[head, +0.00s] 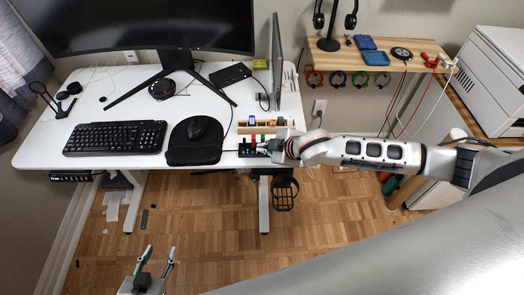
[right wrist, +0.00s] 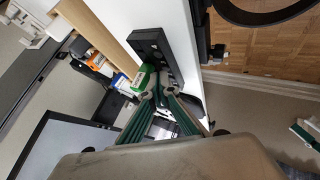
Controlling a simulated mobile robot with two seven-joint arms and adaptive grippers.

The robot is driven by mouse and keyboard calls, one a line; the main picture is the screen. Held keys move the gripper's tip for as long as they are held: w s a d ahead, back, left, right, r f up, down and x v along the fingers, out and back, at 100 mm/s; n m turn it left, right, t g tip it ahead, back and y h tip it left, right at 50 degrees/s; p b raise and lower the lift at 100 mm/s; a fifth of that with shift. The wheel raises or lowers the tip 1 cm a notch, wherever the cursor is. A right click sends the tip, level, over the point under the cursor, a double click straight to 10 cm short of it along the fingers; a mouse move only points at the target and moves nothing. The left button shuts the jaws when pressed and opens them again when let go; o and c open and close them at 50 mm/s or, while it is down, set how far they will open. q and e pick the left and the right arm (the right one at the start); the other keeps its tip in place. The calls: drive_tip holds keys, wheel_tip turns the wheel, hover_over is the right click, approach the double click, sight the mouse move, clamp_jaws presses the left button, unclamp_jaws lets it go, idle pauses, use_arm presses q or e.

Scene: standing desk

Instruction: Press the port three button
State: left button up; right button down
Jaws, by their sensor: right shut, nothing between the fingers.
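A black bar-shaped device (head: 248,150), which looks like the hub with port buttons, lies at the desk's front edge, right of the mouse pad. In the right wrist view the black device (right wrist: 152,50) shows raised squares on its top; I cannot read port numbers. My right gripper (head: 267,147) is at the device's right end, its fingers shut and empty. In the right wrist view its fingertips (right wrist: 158,88) are close to the device and beside a green block (right wrist: 143,77); contact cannot be told. My left gripper (head: 160,251) is open and empty, low over the floor, far from the desk.
A wooden tray (head: 274,129) with small coloured items stands just behind the device. The mouse pad (head: 190,156), keyboard (head: 115,138) and monitor stand (head: 177,62) lie left of it. A thin upright screen (head: 277,62) stands behind. A small box (head: 70,177) hangs under the desk's left front.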

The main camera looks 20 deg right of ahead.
drive_tip(key=shift+f, duration=0.2)
drive_tip(key=shift+r, duration=0.2)
drive_tip(key=shift+r+p, duration=0.45)
drive_tip(key=shift+r, duration=0.05)
drive_tip(key=shift+r, duration=0.1)
drive_tip(key=shift+r, duration=2.9)
